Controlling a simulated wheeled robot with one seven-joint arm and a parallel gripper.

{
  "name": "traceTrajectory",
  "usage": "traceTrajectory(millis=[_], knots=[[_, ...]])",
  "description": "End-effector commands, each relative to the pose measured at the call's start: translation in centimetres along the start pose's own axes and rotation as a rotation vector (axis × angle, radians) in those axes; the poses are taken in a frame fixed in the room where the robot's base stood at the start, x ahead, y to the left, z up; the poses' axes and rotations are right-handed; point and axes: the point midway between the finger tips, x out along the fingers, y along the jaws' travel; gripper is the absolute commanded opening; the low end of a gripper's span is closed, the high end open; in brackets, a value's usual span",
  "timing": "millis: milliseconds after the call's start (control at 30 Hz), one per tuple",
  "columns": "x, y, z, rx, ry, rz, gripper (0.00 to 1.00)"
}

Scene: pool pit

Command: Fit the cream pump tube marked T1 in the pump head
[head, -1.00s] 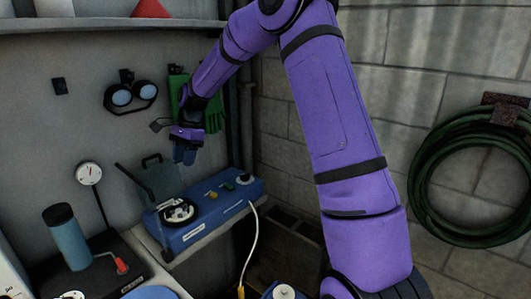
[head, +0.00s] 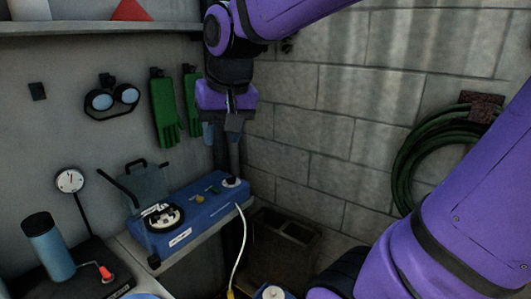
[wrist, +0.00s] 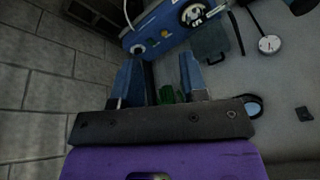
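The blue pump box (head: 205,212) stands on the bench by the wall, with its grey see-through lid (head: 148,185) raised. Its round white pump head (head: 162,217) is uncovered at the left end; it also shows in the wrist view (wrist: 193,13). I cannot make out the cream tube marked T1 or any mark. My gripper (head: 234,158) points down over the right end of the pump. In the wrist view, its two blue-grey fingers stand apart and my gripper (wrist: 160,65) is open, with nothing seen between them.
A white cord (head: 242,245) hangs from the pump's right end. A blue flask (head: 48,250) and dial gauge (head: 70,181) stand left of the pump. Goggles (head: 112,98) and green gloves (head: 165,110) hang on the wall. A green hose (head: 420,150) hangs right.

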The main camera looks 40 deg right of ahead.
Motion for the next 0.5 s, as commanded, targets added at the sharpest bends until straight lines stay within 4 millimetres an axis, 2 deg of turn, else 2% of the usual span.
traceTrajectory(millis=[33, 200, 333, 500], knots=[[-0.7, 0.7, 1.6, -0.044, 0.026, -0.005, 0.4], [-1.7, 2.8, 5.7, -0.187, 0.089, -0.014, 0.4], [-1.9, 3.9, 7.9, -0.266, 0.123, -0.02, 0.4], [-1.8, 4.6, 9.2, -0.315, 0.142, -0.023, 0.4]])
